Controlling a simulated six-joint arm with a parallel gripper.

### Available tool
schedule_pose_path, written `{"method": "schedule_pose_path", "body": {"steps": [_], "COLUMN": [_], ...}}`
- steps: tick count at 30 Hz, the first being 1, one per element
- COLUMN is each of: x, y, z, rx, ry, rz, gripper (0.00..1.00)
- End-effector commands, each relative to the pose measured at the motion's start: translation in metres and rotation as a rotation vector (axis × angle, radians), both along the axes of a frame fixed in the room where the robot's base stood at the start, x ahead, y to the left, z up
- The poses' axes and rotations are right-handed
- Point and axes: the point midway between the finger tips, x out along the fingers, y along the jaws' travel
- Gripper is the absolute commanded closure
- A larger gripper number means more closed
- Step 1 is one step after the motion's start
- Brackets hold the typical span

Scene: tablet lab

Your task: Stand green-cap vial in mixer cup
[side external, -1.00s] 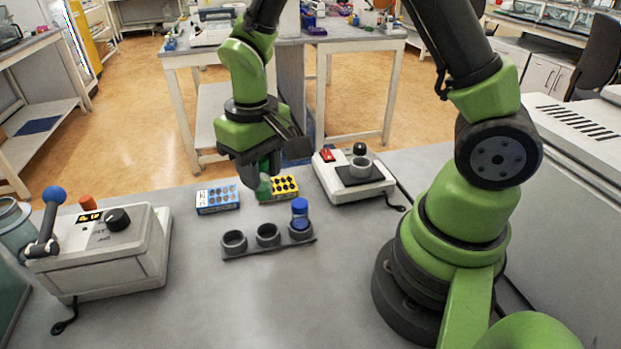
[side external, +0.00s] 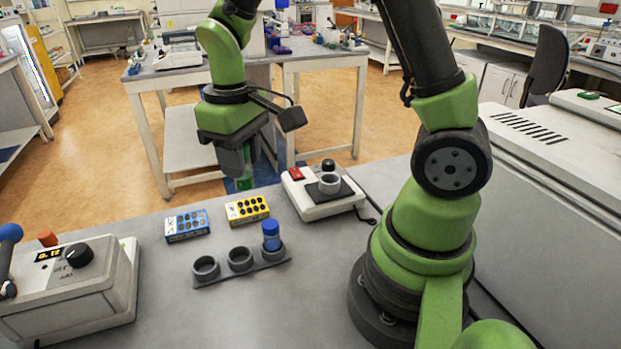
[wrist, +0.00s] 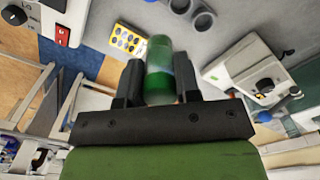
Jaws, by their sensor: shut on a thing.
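My gripper (side external: 240,168) is shut on the green-cap vial (side external: 244,180), held in the air above and behind the yellow box. In the wrist view the green vial (wrist: 160,72) sits between the two dark fingers (wrist: 158,85). The mixer (side external: 322,200) is a low white unit with a red switch, to the right of the gripper. Its grey cup (side external: 330,187) stands on a dark plate and looks empty. The mixer also shows in the wrist view (wrist: 72,16) at upper left, with its red switch.
A three-hole rack (side external: 240,268) holds a blue-cap vial (side external: 271,240) in its right hole; the other two look empty. A blue box (side external: 187,225) and a yellow box (side external: 247,210) lie behind it. A white unit with a knob (side external: 75,285) stands at left. The front bench is clear.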

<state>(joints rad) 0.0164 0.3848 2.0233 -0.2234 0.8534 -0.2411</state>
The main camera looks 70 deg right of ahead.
Motion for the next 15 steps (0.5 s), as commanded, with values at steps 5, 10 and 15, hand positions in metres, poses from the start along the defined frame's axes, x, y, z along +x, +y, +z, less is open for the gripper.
{"method": "schedule_pose_path", "body": {"steps": [5, 10, 15], "x": [-0.007, -0.030, -0.059], "y": [-0.043, -0.102, -0.145], "z": [-0.005, -0.012, -0.018], "rx": [0.001, 0.003, 0.004], "ry": [0.002, 0.002, 0.002], "rz": [-0.014, -0.017, -0.014], "gripper": [0.92, 0.92, 0.92]}}
